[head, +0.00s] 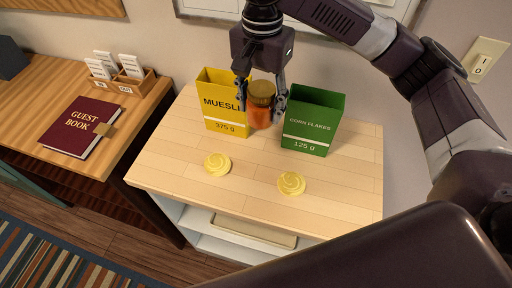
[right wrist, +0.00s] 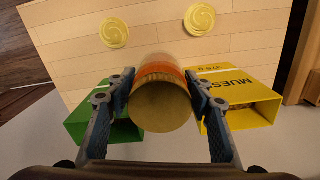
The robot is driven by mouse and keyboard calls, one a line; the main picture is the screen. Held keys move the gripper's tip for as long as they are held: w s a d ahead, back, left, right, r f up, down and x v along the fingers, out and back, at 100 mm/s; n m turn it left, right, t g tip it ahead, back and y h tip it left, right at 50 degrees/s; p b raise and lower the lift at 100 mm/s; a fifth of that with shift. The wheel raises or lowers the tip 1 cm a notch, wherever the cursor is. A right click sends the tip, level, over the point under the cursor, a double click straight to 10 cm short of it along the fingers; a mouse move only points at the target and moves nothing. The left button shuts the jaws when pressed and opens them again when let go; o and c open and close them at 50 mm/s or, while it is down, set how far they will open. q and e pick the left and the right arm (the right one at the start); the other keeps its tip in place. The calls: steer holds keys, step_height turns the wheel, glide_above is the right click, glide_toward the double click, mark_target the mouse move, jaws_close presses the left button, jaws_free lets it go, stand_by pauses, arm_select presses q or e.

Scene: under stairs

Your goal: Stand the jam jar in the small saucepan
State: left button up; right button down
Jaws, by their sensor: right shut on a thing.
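The jam jar (head: 260,115), orange with a brown-gold lid, is upright between the two cereal boxes. My right gripper (head: 261,94) comes down from above and is shut on the jar, one finger on each side near the lid. In the right wrist view the lid of the jar (right wrist: 160,106) fills the space between the fingers of my right gripper (right wrist: 163,98). I cannot tell whether the jar's base touches the wooden top. The small saucepan is not in view. My left gripper is not in view.
A yellow muesli box (head: 226,112) stands close left of the jar, a green corn flakes box (head: 309,132) close right. Two yellow spiral discs (head: 217,164) (head: 291,183) lie in front on the wooden top (head: 340,195). A guest book (head: 84,127) lies on the left desk.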

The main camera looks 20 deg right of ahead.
step_height(320, 180, down, 16)
steer(key=shift+r+p, duration=0.1)
steer(key=shift+p, duration=0.55)
steer(key=c, duration=1)
jaws_free()
steer(key=shift+o, duration=0.2)
